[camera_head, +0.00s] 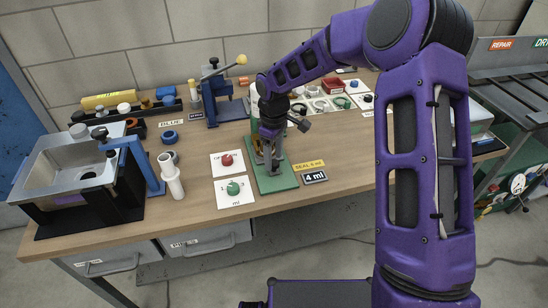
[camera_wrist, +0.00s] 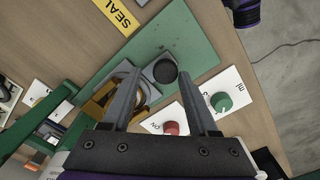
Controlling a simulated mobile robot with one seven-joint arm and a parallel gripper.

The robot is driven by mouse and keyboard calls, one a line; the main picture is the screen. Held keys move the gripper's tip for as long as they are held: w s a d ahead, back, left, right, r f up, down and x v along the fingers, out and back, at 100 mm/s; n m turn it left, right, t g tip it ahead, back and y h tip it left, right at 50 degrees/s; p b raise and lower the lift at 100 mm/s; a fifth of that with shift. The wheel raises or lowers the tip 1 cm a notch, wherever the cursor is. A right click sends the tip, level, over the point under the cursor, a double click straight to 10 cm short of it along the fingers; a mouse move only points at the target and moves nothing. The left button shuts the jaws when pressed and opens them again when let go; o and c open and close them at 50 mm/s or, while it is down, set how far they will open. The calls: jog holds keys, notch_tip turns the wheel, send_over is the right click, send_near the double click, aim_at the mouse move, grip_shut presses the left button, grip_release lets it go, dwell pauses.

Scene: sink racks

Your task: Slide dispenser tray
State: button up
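The dispenser stands on a green base plate (camera_head: 278,183), which also shows in the wrist view (camera_wrist: 190,38). On the plate in the wrist view is a small grey tray (camera_wrist: 149,71) with a dark round piece (camera_wrist: 165,71) at its end. Brass-coloured and grey dispenser parts (camera_wrist: 98,104) sit beside it, partly behind my left finger. My gripper (camera_wrist: 160,76) is open, with its two fingers apart over the tray area. I cannot tell whether either finger touches the tray. In the head view my gripper (camera_head: 268,158) points down at the dispenser and hides much of it.
A red knob (camera_head: 227,160) and a green knob (camera_head: 233,188) sit on white cards left of the plate. A "4 ml" label (camera_head: 314,177) and yellow seal label (camera_head: 309,165) lie right. A metal basin (camera_head: 62,168) and blue press (camera_head: 222,100) stand farther left.

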jog(key=shift+o, duration=0.3)
jog(key=shift+s, duration=0.15)
notch_tip(320, 180, up, 17)
jog(key=p, duration=0.1)
jog(key=shift+r+p, duration=0.2)
jog(key=shift+p, duration=0.1)
